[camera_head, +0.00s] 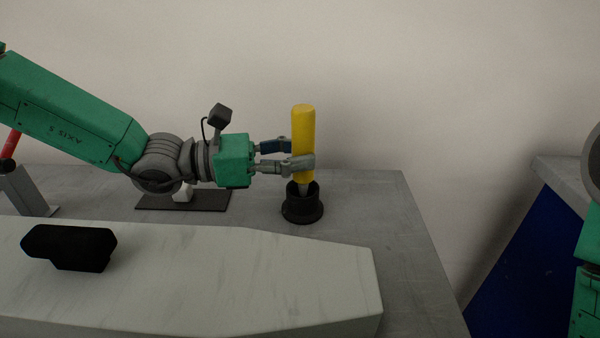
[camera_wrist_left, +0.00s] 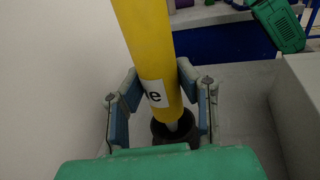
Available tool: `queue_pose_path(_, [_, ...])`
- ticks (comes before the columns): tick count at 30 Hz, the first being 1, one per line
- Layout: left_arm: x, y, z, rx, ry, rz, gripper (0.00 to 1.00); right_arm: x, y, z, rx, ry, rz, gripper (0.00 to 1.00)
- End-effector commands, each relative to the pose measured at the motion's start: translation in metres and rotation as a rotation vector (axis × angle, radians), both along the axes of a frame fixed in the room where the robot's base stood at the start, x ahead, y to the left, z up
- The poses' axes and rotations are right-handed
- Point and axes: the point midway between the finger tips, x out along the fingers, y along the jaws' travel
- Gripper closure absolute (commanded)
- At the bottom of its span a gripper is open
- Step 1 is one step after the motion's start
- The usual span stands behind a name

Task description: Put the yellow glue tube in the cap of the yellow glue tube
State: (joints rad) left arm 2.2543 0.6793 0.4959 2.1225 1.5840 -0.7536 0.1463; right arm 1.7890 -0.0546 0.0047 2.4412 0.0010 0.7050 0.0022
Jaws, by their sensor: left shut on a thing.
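The yellow glue tube (camera_head: 303,140) is close to upright in my left gripper (camera_head: 300,165), which is shut on its lower part. Its grey nozzle points down into the mouth of the black cap (camera_head: 302,208), which stands on the grey table. The left wrist view also shows the tube (camera_wrist_left: 152,50) between both fingers of the gripper (camera_wrist_left: 160,95), with the nozzle over or inside the dark cap (camera_wrist_left: 172,130). I cannot tell how deep the nozzle sits. My right gripper is not in view; only part of my right arm shows at the right edge.
A pale slab (camera_head: 220,280) lies across the front of the grey table (camera_head: 400,215), with a black object (camera_head: 70,247) on it. A dark flat plate (camera_head: 215,200) with a small white piece lies behind. A grey stand with a red part is at the far left. A blue-sided surface (camera_head: 525,255) stands right.

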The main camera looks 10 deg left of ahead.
Motion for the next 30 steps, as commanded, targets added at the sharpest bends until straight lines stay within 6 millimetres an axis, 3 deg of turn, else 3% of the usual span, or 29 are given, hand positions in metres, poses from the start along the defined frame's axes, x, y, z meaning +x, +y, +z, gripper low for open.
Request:
queue_pose_path(5, [0.0, 0.0, -0.028, 0.0, 0.003, 0.001, 1.0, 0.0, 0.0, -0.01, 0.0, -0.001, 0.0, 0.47])
queue_pose_path(14, [0.0, 0.001, -0.029, 0.0, 0.001, 0.001, 1.0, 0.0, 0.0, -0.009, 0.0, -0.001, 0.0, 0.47])
queue_pose_path(15, [0.0, 0.001, -0.029, 0.0, 0.002, 0.001, 0.63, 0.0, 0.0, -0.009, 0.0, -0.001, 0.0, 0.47])
queue_pose_path(16, [0.0, 0.001, -0.029, 0.0, 0.002, 0.001, 0.53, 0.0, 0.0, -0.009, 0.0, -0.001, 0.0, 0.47])
queue_pose_path(26, [0.0, 0.0, -0.027, 0.001, 0.001, 0.001, 0.53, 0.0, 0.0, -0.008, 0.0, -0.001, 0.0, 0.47])
queue_pose_path(30, [-0.004, 0.014, -0.026, -0.001, 0.002, 0.004, 0.53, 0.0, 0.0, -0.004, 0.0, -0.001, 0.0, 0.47])
